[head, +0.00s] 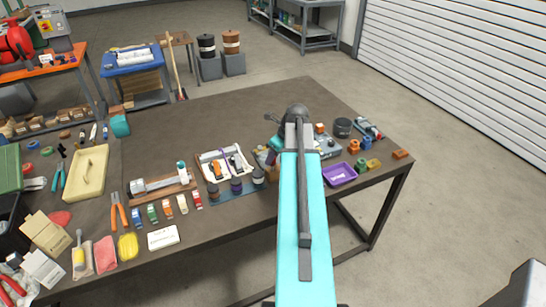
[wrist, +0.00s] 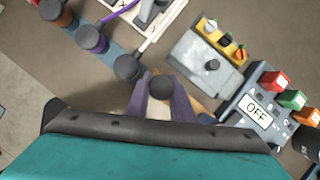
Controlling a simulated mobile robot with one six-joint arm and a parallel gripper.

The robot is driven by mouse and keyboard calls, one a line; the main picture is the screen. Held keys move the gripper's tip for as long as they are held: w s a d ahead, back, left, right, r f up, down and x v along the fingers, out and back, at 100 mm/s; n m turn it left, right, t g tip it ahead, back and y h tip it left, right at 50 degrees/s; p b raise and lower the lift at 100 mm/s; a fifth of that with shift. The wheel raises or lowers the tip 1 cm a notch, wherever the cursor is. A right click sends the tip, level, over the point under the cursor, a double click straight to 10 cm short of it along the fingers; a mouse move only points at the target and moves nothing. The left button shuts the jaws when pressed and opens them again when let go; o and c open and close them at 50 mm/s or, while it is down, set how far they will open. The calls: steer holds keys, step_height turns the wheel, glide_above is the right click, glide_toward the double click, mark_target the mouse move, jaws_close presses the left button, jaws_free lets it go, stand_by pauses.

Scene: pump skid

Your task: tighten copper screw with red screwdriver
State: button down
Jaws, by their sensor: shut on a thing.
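My gripper (wrist: 160,104) points down over the table in the wrist view, its two purple-grey fingers shut on a dark round-topped thing (wrist: 161,88). Only the top of this thing shows, and I cannot tell whether it is the red screwdriver. In the head view my own arm covers the gripper and what it holds. I cannot make out a copper screw in either view.
A control box (wrist: 252,108) with an OFF label and coloured buttons stands right of the fingers. A purple tray (head: 340,175) lies right of my arm. The table's back middle is clear.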

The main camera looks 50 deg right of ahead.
steer(key=shift+f+b, duration=0.3)
steer(key=shift+f, duration=0.6)
stand_by(0.4)
steer(key=c, duration=1.5)
jaws_free()
steer(key=shift+o, duration=0.2)
steer(key=shift+r, duration=0.1)
steer(key=b+v, duration=0.3)
steer(key=v, duration=1)
steer(key=shift+s+r, duration=0.15)
steer(key=shift+r, duration=0.15)
